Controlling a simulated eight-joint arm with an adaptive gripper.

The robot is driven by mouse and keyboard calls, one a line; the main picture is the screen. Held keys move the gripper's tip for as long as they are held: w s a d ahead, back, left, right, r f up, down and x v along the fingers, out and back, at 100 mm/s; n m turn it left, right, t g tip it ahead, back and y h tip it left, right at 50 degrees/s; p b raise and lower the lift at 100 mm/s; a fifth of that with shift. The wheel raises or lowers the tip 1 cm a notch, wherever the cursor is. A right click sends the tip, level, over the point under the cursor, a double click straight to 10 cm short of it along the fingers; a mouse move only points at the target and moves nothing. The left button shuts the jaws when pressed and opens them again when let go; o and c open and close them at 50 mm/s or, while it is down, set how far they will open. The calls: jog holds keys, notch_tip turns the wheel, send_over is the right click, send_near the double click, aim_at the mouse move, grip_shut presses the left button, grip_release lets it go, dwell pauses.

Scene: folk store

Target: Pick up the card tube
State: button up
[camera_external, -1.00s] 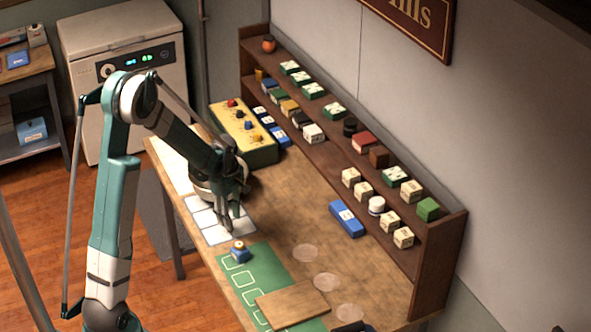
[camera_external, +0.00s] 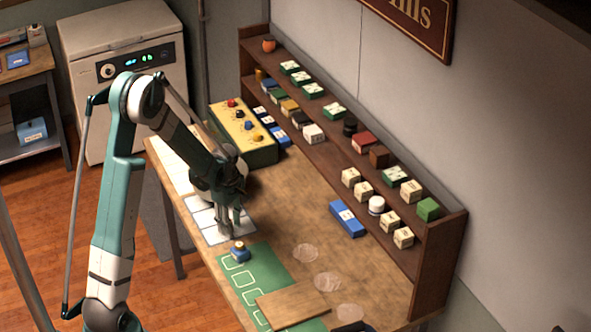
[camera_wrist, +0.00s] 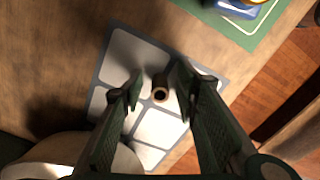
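The card tube (camera_wrist: 160,88) is a small brown cylinder with a dark hollow end, seen nearly end-on in the wrist view. It stands on a mat of white squares with a grey border (camera_wrist: 120,50). My gripper (camera_wrist: 158,79) is open, with one finger on each side of the tube and gaps showing. In the external view my gripper (camera_external: 229,229) is low over the white-squared mat (camera_external: 203,218), and I cannot make out the tube there.
A blue and tan item (camera_external: 240,251) stands close by on the green mat (camera_external: 262,262). A wooden board (camera_external: 292,303) lies at the near end. A blue box (camera_external: 347,219) lies by the shelf (camera_external: 440,262). A yellow-topped control box (camera_external: 245,130) stands behind.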

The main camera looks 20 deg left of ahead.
jog(key=c, duration=0.9)
jog(key=shift+o, duration=0.2)
jog(key=shift+r, duration=0.1)
notch_tip(320, 180, up, 10)
jog(key=shift+p, duration=0.3)
dwell(0.4)
